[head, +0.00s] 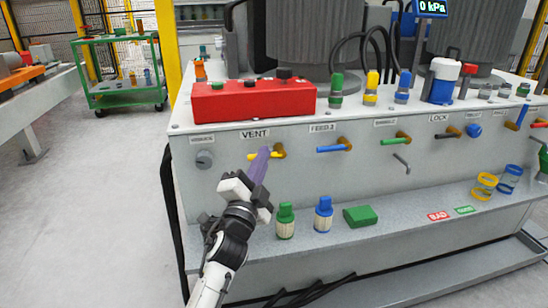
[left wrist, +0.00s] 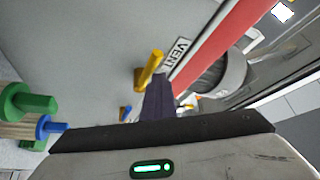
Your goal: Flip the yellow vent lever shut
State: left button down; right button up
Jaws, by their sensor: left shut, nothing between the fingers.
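The yellow vent lever (head: 279,152) is on the front panel of the grey cabinet, just under the VENT label (head: 255,134). Its handle points left from the brass pivot and lies close to level. My left gripper (head: 264,153) is shut and empty, with its purple-grey fingers in front of the handle. The fingers hide the middle of the handle, and its yellow end shows to their left. In the left wrist view the lever (left wrist: 150,68) stands just beyond the fingertips (left wrist: 158,80). I cannot tell whether they touch. My right gripper is not in view.
A blue-handled FEED 2 lever (head: 334,148) and a green-handled lever (head: 396,139) are to the right. A grey knob (head: 204,159) is to the left. On the shelf below stand a green bottle (head: 285,220), a blue bottle (head: 323,214) and a green block (head: 360,216). A red box (head: 253,100) sits above.

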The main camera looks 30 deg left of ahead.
pick_arm(q)
jog(key=shift+a+f, duration=0.1)
jog(key=shift+f, duration=0.65)
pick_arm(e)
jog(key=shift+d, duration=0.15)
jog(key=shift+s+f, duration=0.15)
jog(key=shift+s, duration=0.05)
pick_arm(q)
notch_tip(320, 180, up, 12)
jog(key=p, duration=0.5)
jog(key=shift+f, duration=0.25)
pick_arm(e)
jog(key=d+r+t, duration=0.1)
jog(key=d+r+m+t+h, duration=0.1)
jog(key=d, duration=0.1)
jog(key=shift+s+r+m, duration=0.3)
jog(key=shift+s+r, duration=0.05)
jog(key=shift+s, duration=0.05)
